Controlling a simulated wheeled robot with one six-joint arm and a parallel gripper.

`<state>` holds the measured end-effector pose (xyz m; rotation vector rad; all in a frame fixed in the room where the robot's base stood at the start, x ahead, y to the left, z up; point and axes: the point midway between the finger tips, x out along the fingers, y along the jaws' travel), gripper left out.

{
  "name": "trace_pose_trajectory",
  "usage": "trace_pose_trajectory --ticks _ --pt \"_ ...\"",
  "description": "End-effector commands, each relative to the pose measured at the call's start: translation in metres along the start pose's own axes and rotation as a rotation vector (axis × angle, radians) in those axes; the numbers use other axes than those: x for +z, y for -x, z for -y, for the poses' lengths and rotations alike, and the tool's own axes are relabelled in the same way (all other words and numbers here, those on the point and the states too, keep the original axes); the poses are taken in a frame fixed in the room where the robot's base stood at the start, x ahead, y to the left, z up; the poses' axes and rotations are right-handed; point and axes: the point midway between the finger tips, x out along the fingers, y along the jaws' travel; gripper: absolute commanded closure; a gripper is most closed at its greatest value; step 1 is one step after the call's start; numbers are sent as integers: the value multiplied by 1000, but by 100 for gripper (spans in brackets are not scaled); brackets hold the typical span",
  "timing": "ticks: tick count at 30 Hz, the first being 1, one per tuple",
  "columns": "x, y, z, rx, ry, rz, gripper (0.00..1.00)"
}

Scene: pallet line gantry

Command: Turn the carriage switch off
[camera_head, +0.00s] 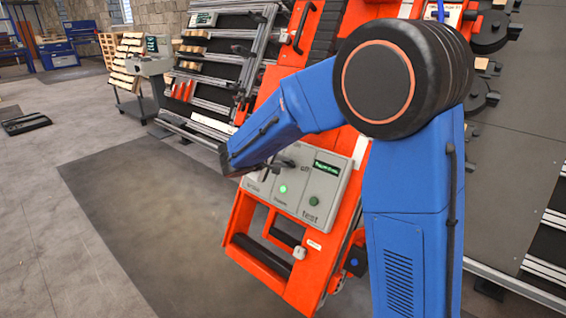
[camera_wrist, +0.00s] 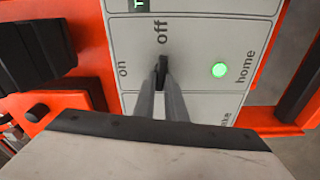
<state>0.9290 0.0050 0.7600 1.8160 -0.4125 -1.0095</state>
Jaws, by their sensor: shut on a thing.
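The carriage switch is a small black lever (camera_wrist: 163,66) on a pale grey control panel (camera_wrist: 200,32), in the wrist view. The label "on" is to its left and "off" is above it. The lever stands near upright in the picture, its top toward "off". My gripper (camera_wrist: 161,82) is shut on the lever, with a grey finger on each side of its lower part. In the head view the panel (camera_head: 335,195) sits on the orange carriage frame, and my arm partly covers its left side. The gripper's hold is mostly hidden there.
A lit green home button (camera_wrist: 219,70) is right of the lever. The orange frame (camera_head: 290,270) has black bars below. Open floor (camera_head: 150,215) lies to the left.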

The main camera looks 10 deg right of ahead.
Motion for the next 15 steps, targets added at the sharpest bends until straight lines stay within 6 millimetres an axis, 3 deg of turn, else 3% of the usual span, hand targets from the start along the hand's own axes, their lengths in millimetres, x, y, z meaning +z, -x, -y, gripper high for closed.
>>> trace_pose_trajectory --ticks 15 --pt "0 0 2 -16 161 -1 100"
